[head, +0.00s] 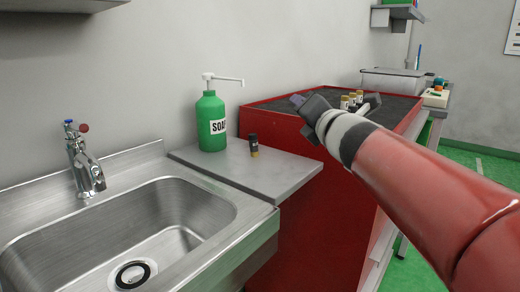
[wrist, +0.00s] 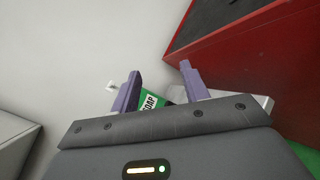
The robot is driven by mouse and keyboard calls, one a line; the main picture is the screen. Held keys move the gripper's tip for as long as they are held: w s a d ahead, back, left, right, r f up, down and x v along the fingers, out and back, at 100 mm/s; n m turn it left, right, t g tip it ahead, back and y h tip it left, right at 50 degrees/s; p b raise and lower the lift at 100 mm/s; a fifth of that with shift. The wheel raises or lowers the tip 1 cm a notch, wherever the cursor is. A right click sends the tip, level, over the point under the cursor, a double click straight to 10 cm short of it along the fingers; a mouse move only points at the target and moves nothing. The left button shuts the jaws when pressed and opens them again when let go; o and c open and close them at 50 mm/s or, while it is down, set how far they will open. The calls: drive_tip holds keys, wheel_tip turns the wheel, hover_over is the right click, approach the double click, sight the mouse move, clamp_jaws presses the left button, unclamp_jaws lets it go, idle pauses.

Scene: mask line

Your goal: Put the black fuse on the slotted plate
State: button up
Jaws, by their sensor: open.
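A black fuse (head: 254,145) with a gold-coloured lower band stands upright on the steel drainboard (head: 290,176), right of the green soap bottle, in the head view. My gripper (head: 298,101) is raised to the right of the fuse, in front of the red cabinet's top, and apart from the fuse. In the wrist view my gripper (wrist: 159,72) shows two purple fingers spread apart with nothing held. A dark shape lies low between them, mostly hidden, and I cannot tell what it is. I cannot make out the slotted plate.
The soap bottle (head: 212,122) with a long pump spout stands left of the fuse. A sink (head: 150,226) with a tap (head: 84,160) is at left. The red cabinet (head: 300,225) rises beside the drainboard. Gold-banded cylinders (head: 352,99) stand on its dark top behind my gripper.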

sight(256, 137)
drive_tip(key=w+a+n+g+y, duration=0.35)
drive_tip(key=a+n+y, duration=0.4)
drive_tip(key=n, duration=0.65)
drive_tip(key=shift+n+g, duration=0.4)
drive_tip(key=shift+g, duration=0.05)
drive_tip(key=f, duration=0.2)
drive_tip(key=f+b, duration=0.1)
drive_tip(key=f, duration=0.2)
drive_tip(key=s+f+b, duration=0.1)
drive_tip(key=f, duration=0.2)
drive_tip(key=shift+a+f, duration=0.2)
drive_tip(key=shift+f, duration=0.05)
drive_tip(key=shift+x, duration=1)
drive_tip(key=shift+p+x, duration=0.7)
drive_tip(key=shift+x, duration=2.05)
drive_tip(key=shift+r, duration=0.15)
clamp_jaws()
